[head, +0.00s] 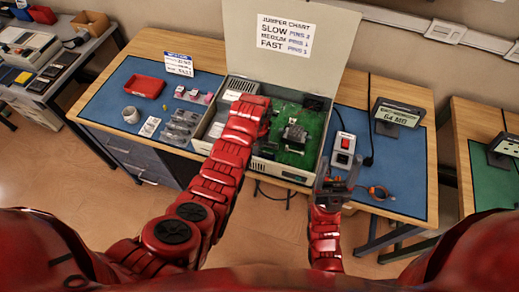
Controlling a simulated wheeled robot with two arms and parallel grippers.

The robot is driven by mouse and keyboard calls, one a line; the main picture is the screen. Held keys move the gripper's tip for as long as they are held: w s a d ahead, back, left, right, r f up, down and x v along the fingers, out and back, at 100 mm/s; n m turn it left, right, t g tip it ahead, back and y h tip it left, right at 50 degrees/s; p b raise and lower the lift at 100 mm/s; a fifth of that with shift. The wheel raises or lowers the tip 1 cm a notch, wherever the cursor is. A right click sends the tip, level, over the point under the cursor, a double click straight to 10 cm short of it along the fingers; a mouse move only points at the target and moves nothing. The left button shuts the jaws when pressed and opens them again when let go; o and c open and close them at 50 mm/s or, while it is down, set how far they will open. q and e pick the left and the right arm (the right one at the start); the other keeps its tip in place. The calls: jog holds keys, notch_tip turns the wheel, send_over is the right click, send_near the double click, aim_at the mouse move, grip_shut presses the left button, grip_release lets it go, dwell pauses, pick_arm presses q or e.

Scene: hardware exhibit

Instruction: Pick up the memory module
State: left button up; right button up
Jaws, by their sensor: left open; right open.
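I cannot single out the memory module for certain; the parts are too small here. The open computer case (300,178) on the blue mat holds a green board (312,125) with dark parts, and my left arm covers some of its left side. My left gripper (271,113) is over the case, mostly hidden behind its own red wrist; only a dark bit shows at its end. My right gripper (335,180) is open and empty at the front right corner of the case, below a white switch box.
The switch box (343,147) and an orange-cuffed cord (378,192) lie right of the case, near a "64 MB" display (398,115). Left are a red tray (145,86), a cup (130,115) and clear packages (180,125). The raised lid (285,70) stands behind.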

pick_arm(q)
jog(key=shift+f, duration=0.3)
grip_shut()
jog(key=shift+r, duration=0.1)
